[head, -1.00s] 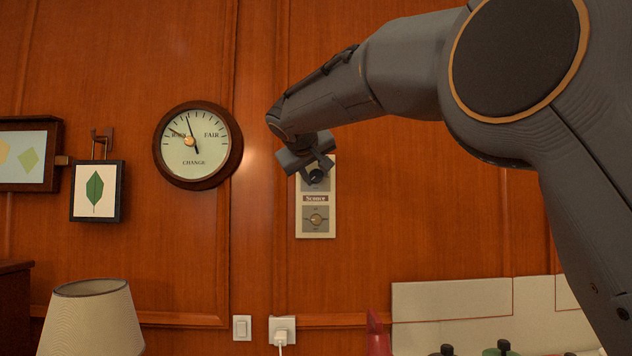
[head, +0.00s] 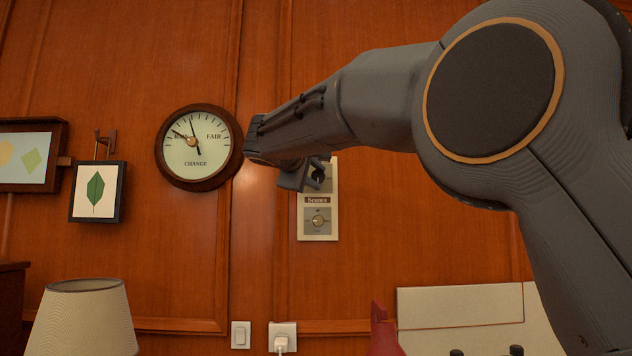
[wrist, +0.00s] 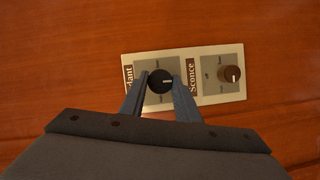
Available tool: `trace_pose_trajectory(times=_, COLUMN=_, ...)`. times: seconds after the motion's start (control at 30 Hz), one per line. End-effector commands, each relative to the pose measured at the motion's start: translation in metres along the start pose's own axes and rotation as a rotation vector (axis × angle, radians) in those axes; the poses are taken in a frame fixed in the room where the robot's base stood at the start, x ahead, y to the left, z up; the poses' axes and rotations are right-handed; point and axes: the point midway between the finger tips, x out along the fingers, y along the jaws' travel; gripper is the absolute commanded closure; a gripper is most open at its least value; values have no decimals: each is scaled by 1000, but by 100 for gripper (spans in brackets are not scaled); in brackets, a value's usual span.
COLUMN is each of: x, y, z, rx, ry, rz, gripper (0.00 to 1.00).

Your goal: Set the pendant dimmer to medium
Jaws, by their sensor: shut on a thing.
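The pendant dimmer's black knob (wrist: 160,80) sits on a grey plate under a partly hidden label ending in "dant". Its white mark points right in the wrist view. My gripper (wrist: 160,87) is shut on this knob, one finger on each side. In the head view, my gripper (head: 318,177) covers most of the upper part of the cream wall panel (head: 329,234). The sconce knob (head: 318,221) is below it, under the "Sconce" label; it also shows as a brown knob in the wrist view (wrist: 229,73), clear of my fingers. Fine scale marks are too small to read.
A round barometer (head: 197,147) hangs left of the panel, near my wrist in the picture. A framed leaf picture (head: 98,192) hangs farther left. A lampshade (head: 82,318), a light switch (head: 241,335) and a plugged socket (head: 282,335) are below. Bare wood panelling surrounds the panel.

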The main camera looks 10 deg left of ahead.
Motion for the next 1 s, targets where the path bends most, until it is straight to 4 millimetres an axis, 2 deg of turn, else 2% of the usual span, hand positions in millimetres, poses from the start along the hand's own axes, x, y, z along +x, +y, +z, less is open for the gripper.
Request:
trace_pose_trajectory(times=0.63, x=0, y=-1, z=0, rx=-49, ry=1, rz=19, gripper=93)
trace_pose_trajectory(times=0.67, x=0, y=-1, z=0, rx=-49, ry=1, rz=19, gripper=69)
trace_pose_trajectory(times=0.77, x=0, y=-1, z=0, rx=-49, ry=1, rz=19, gripper=52)
trace_pose_trajectory(times=1.0, x=0, y=-1, z=0, rx=-49, ry=0, rz=19, gripper=52)
